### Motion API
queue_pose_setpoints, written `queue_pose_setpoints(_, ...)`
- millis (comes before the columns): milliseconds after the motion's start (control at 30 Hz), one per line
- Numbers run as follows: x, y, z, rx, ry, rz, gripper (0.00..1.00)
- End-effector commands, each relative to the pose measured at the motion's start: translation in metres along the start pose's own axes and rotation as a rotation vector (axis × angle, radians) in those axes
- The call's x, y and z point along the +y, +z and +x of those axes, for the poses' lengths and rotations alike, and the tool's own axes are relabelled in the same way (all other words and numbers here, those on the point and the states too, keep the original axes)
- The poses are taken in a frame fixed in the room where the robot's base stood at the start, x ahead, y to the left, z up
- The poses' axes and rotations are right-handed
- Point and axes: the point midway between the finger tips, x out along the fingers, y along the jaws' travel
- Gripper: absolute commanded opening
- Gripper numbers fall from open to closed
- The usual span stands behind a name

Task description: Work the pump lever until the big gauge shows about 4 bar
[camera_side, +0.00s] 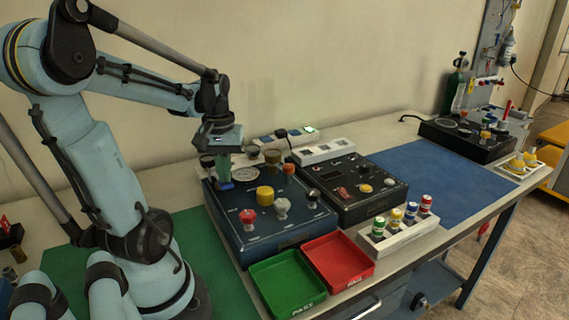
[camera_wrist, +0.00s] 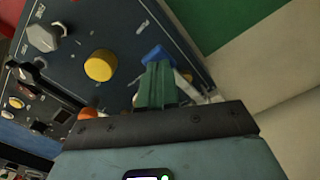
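A dark blue panel box (camera_side: 262,236) with knobs stands on the bench. My gripper (camera_side: 224,178) is low over the left side of the panel. Its green fingers (camera_wrist: 157,72) look close together in the wrist view. A blue handle (camera_side: 226,186), which looks like the pump lever's end, is right at the fingertips. It also shows in the wrist view (camera_wrist: 157,53), partly hidden by the fingers. I cannot tell whether it is pinched between them or only touched.
Yellow (camera_side: 265,194), red (camera_side: 248,217) and grey (camera_side: 282,208) knobs are near my gripper. A black box (camera_side: 350,187) stands to the right. Green (camera_side: 287,283) and red (camera_side: 338,260) trays lie in front. The blue mat (camera_side: 430,180) is mostly clear.

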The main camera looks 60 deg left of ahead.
Motion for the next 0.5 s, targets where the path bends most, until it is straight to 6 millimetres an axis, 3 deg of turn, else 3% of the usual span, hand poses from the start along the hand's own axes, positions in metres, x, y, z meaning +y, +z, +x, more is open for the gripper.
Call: queue_pose_setpoints(500, -0.001, -0.001, 0.024, 0.003, -0.002, -0.001, 0.0)
